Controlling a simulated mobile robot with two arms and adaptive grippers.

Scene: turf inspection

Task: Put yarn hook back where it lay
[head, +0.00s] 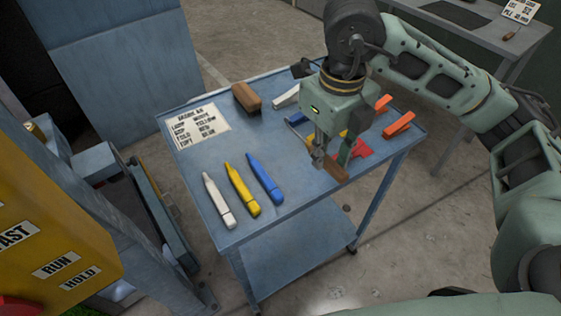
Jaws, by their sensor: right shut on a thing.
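My right gripper (323,148) reaches down over the right part of the blue cart top (285,215). It is shut on a tool with a brown wooden handle (335,170), which I take for the yarn hook. The handle end points down and to the right, close above the cart top near its front right edge. The rest of the tool is hidden by the fingers, and I cannot tell whether it touches the cart. My left gripper is not in view.
White, yellow (242,190) and blue markers lie at the front. A printed card (198,128), brown block (246,97) and white clip (286,97) lie behind. Orange clips (398,124) and a red piece (361,149) are right. A yellow control box (50,240) stands left.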

